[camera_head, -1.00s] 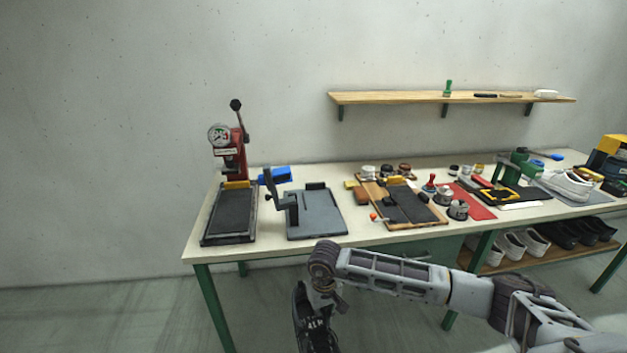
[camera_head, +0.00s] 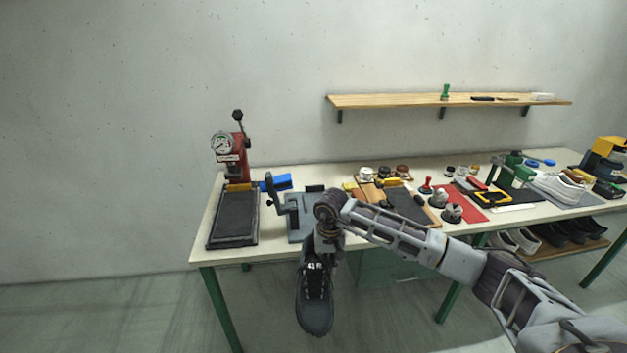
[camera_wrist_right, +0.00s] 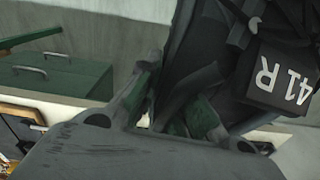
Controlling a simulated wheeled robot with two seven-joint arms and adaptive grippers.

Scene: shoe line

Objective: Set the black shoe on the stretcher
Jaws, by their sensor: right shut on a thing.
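The black shoe (camera_head: 314,298) hangs toe down in front of the bench's front edge, below my right gripper (camera_head: 325,246). In the right wrist view the shoe (camera_wrist_right: 210,60) fills the upper right, with a dark tag (camera_wrist_right: 283,75) reading "41 R". There the right gripper (camera_wrist_right: 172,108) is shut on the shoe's upper edge; the exact contact is partly hidden. A grey plate with a dark upright arm (camera_head: 277,193), which may be the stretcher, stands on the bench behind my right wrist, partly hidden by it. My left gripper is not in view.
A red press with a gauge (camera_head: 230,160) and a black pad (camera_head: 233,219) stand left on the bench (camera_head: 197,247). Brushes, tins, a red mat (camera_head: 462,199) and a green tool (camera_head: 512,170) fill the right. White and dark shoes sit on a lower shelf (camera_head: 560,249).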

